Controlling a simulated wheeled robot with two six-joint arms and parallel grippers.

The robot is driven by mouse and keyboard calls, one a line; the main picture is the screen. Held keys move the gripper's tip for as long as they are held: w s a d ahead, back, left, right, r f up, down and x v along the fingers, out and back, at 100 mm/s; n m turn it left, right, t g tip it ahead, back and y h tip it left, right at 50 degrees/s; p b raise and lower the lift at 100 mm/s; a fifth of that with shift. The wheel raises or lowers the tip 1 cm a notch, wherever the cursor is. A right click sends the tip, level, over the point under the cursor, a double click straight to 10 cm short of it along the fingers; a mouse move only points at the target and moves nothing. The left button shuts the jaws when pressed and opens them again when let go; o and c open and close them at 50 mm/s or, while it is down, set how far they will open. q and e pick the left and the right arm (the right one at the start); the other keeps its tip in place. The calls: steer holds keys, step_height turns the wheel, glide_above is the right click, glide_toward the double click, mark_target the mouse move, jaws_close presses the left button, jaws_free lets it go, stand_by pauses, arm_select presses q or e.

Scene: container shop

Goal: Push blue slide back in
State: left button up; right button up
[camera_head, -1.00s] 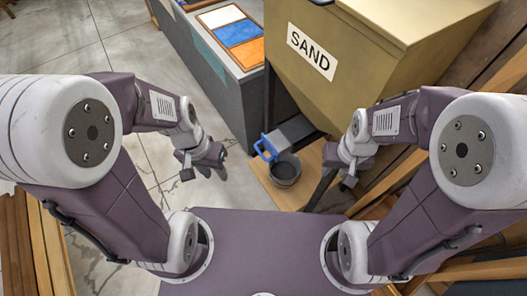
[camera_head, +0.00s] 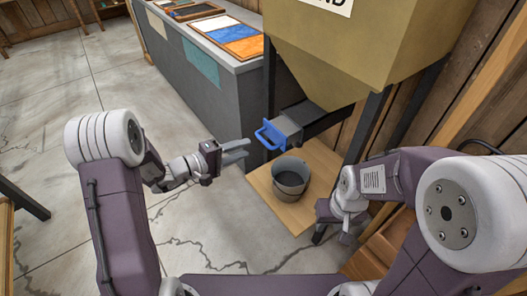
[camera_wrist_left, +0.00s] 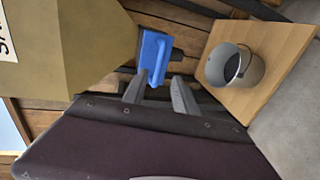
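The blue slide handle (camera_head: 270,135) sticks out from the grey chute under the sand hopper (camera_head: 370,50), above and to the left of the bucket. It also shows in the left wrist view (camera_wrist_left: 153,57), just beyond my fingertips. My left gripper (camera_head: 245,151) is open and empty, its two grey fingers pointing at the handle from the left. The fingers show apart in the left wrist view (camera_wrist_left: 160,88). I cannot tell whether a finger touches the handle. My right gripper (camera_head: 346,238) hangs low at the right, away from the slide; its fingers are too unclear to read.
A grey bucket (camera_head: 290,178) stands on a wooden board (camera_head: 257,180) below the chute. A dark hopper leg (camera_head: 368,125) stands right of the chute. A grey counter (camera_head: 205,85) with coloured samples is behind at the left.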

mark_target(263, 142)
arm_select(q)
steer(key=b+x, duration=0.1)
steer(key=x, duration=0.8)
steer(key=shift+r+b, duration=0.1)
steer(key=shift+b, duration=0.25)
jaws_close()
steer(key=shift+d, duration=0.1)
stand_by(0.8)
